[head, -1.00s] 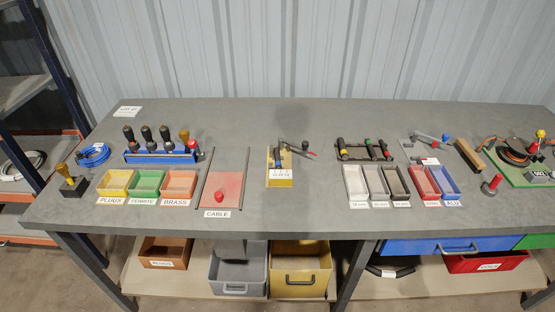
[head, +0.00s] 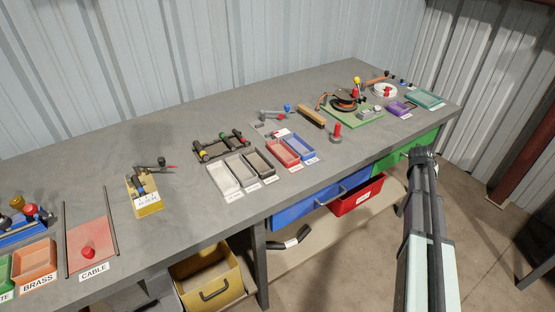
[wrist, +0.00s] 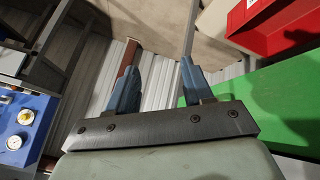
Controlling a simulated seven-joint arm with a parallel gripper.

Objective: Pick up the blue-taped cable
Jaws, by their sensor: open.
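I cannot pick out a blue-taped cable for certain in any current view. An orange and black cable coil (head: 345,101) lies on a green board (head: 357,117) towards the far right of the bench in the head view. A white coil (head: 383,91) lies beyond it; no blue tape can be made out on either. My gripper (head: 424,153) is at the end of my arm, off the bench's front edge at the right. In the wrist view my gripper (wrist: 160,55) has two blue-grey fingers apart, with nothing between them.
The grey bench (head: 110,125) carries small trays, a red cable mat (head: 90,240) and a yellow holder (head: 144,195). Below are a blue drawer (head: 310,203), a red bin (head: 357,194) and a green drawer (head: 408,153), near my gripper. Open floor lies at right.

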